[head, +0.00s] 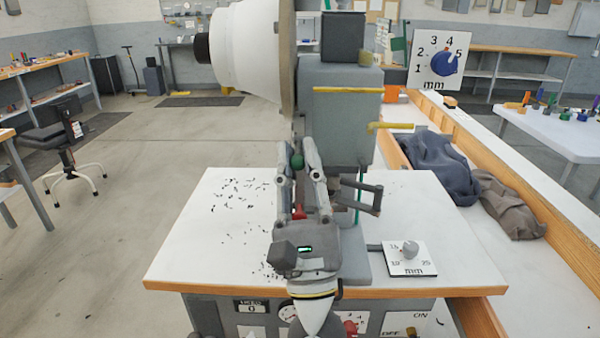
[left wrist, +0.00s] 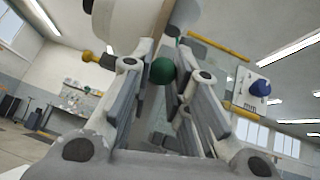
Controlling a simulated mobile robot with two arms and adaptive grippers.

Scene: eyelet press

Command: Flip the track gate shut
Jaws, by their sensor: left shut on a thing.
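A green ball-shaped knob (head: 297,161) is between the fingertips of my left gripper (head: 298,152), at the front of the grey press (head: 337,105). It also shows in the left wrist view (left wrist: 162,71), with a finger on each side. My left gripper is shut on this knob. The knob looks like the handle of the track gate, but the gate's own plate and hinge are hidden behind my fingers, so I cannot tell its angle. My right gripper is in neither view.
A grey bracket (head: 362,196) juts from the press just right of my fingers. A dial plate (head: 408,260) lies at the table's front right. Dark specks are scattered on the white table (head: 200,255), whose left side is otherwise clear. Crumpled cloths (head: 440,168) lie in the trough at right.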

